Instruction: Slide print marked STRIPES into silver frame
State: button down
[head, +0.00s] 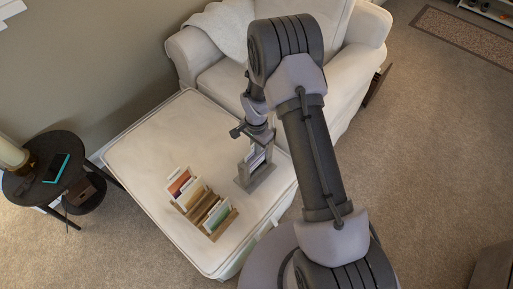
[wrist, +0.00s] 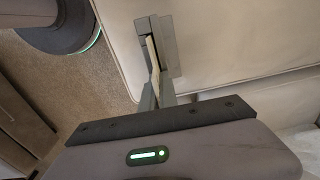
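The silver frame (head: 243,175) stands upright on its grey base on the white ottoman, near the armchair. It also shows in the wrist view (wrist: 168,42). My gripper (head: 259,143) is right above the frame, pointing down. In the wrist view my gripper's fingers (wrist: 157,92) are close together on a thin, pale print (wrist: 152,54), seen nearly edge-on. The print's lower part lines up with the frame and overlaps it in view; how deep it sits is unclear. Its face and marking cannot be read.
A wooden rack (head: 225,224) with several coloured prints (head: 181,184) stands on the ottoman (head: 150,145), left of the frame. A cream armchair (head: 225,80) stands behind. A dark round side table (head: 35,185) is at far left. The ottoman's back left is clear.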

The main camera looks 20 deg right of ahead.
jog(key=shift+s+f+b, duration=0.25)
jog(key=shift+s+f, duration=0.1)
jog(key=shift+f, duration=0.2)
jog(key=shift+s+f+b, duration=0.25)
jog(key=shift+s+f, duration=0.05)
jog(key=shift+f, duration=0.25)
jog(key=c, duration=1.6)
grip_release()
jog(key=shift+o, duration=0.2)
jog(key=r+p, duration=0.1)
jog(key=r, duration=0.1)
jog(key=w+r+p, duration=0.1)
jog(key=shift+w+r, duration=0.1)
jog(key=shift+r, duration=0.3)
notch_tip(320, 180, up, 16)
jog(key=p, duration=0.6)
jog(key=shift+s+f, duration=0.15)
jog(key=shift+s, duration=0.25)
